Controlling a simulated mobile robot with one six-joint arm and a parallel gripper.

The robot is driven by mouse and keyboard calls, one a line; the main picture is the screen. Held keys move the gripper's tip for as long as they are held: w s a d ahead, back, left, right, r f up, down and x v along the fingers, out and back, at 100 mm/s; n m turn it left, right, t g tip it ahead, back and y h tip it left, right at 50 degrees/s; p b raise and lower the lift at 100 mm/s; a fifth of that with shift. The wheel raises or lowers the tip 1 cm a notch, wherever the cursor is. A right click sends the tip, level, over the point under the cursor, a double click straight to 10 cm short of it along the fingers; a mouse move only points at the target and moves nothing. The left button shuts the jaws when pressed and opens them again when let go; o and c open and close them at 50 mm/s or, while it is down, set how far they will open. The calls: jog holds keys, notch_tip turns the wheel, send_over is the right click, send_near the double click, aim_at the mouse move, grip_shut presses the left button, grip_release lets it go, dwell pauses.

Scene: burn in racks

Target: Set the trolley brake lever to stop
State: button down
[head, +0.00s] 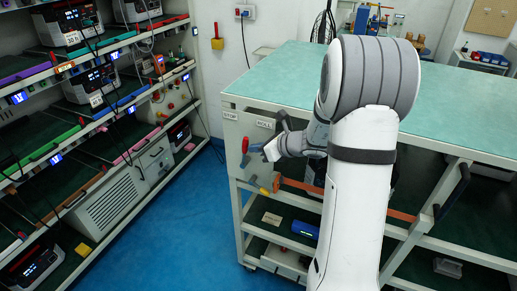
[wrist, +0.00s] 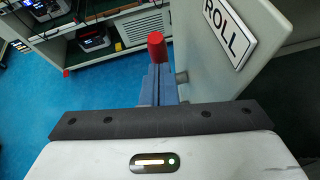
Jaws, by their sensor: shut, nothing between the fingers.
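The trolley (head: 440,108) has a green top and a pale end panel with a STOP label (head: 231,115) on the left and a ROLL label (head: 265,124) on the right. A red-ended brake lever (head: 245,145) shows below and between the labels; I cannot tell its exact setting. In the wrist view the red end (wrist: 156,44) stands just beyond my fingertips, and the ROLL label (wrist: 229,31) is at the upper right. My gripper (head: 254,147) has blue-grey fingers, shut and empty, close beside the lever; contact is unclear. The fingers also show in the wrist view (wrist: 158,82).
A rack (head: 196,75) with several devices and coloured-edged shelves stands at the left. Blue floor (head: 190,205) lies open between rack and trolley. A yellow-orange handle (head: 265,190) is below my gripper. The trolley's lower shelf holds a blue object (head: 305,229).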

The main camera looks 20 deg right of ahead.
jog(key=b+v, duration=0.1)
jog(key=v, duration=1.2)
jog(key=shift+s+f+b, duration=0.15)
jog(key=shift+s+b, duration=0.05)
jog(key=shift+b, duration=0.1)
jog(key=shift+a, duration=0.1)
